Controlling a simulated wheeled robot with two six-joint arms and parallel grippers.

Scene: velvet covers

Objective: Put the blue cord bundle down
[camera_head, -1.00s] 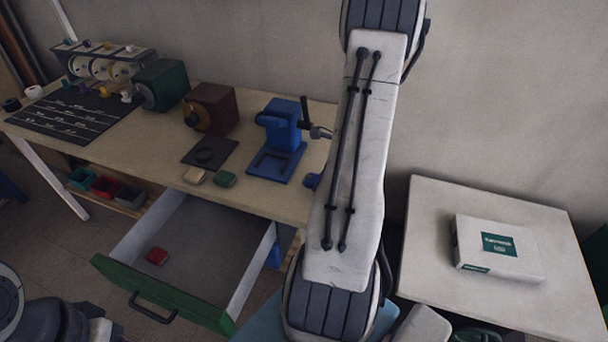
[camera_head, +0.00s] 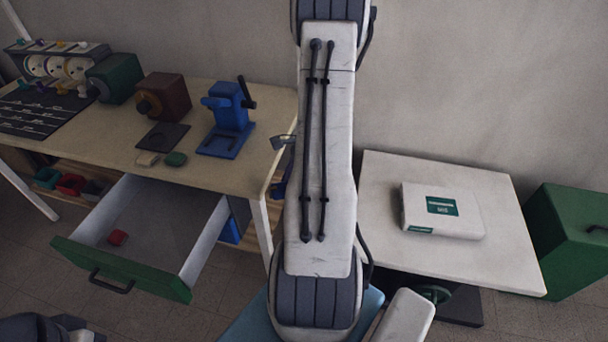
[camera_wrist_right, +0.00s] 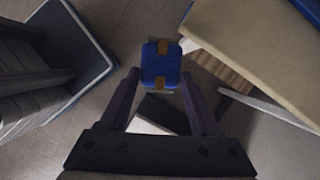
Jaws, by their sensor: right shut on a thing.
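The blue cord bundle (camera_wrist_right: 161,64), with tan bands, is between the fingertips of my right gripper (camera_wrist_right: 160,76) in the right wrist view. The gripper is shut on it and holds it up over the floor, beside the workbench edge. In the head view my right arm stands across the middle and hides most of the gripper and the bundle. My left gripper is not in view; only part of my left arm shows at the bottom left.
The wooden workbench (camera_head: 190,178) carries a blue device (camera_head: 228,125), a brown one (camera_head: 164,97) and a green one (camera_head: 113,78).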

